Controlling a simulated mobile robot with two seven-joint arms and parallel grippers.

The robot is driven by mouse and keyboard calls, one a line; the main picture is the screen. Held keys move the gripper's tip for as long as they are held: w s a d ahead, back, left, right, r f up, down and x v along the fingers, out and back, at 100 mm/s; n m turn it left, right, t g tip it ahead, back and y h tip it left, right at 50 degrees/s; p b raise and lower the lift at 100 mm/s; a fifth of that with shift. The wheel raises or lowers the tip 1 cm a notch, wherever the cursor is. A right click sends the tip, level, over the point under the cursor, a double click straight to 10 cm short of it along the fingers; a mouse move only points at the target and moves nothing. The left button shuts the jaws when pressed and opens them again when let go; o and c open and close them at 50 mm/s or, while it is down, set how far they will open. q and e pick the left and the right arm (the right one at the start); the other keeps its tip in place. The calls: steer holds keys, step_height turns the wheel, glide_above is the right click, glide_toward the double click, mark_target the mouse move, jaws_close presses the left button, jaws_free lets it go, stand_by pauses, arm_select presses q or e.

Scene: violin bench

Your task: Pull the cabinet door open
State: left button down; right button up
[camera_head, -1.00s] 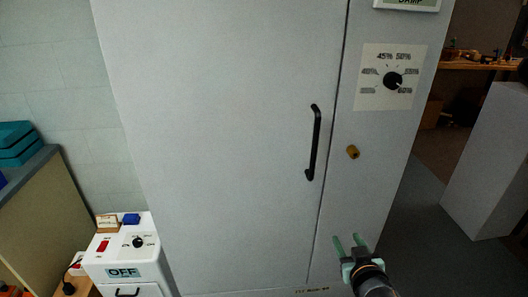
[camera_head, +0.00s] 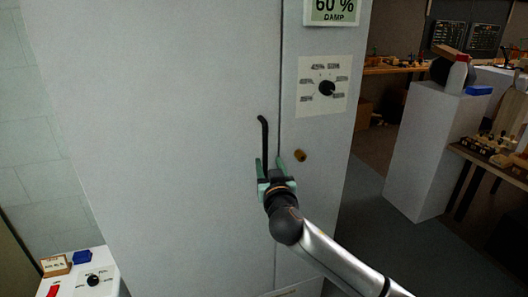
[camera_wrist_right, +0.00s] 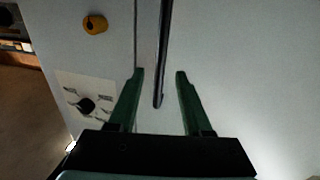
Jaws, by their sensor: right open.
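The grey cabinet door (camera_head: 170,130) fills the middle of the head view and appears shut, its edge seam running down just right of the handle. The black vertical bar handle (camera_head: 264,135) is on the door; its lower part is hidden by my gripper. My right gripper (camera_head: 271,166) is open at the handle's lower part. In the right wrist view the handle (camera_wrist_right: 163,50) lies between the two green fingers of the gripper (camera_wrist_right: 160,76), with a gap on each side. My left gripper is not in view.
A brass knob (camera_head: 300,156) and a dial (camera_head: 327,88) sit on the panel right of the door, below a display reading 60 % DAMP (camera_head: 337,10). A white control box (camera_head: 100,275) stands lower left. A grey pedestal (camera_head: 427,150) stands right, with floor between.

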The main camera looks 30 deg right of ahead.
mark_target(266, 155)
steer(key=shift+p+x, duration=0.35)
steer(key=shift+x, duration=2.85)
steer(key=shift+a, duration=0.1)
jaws_close()
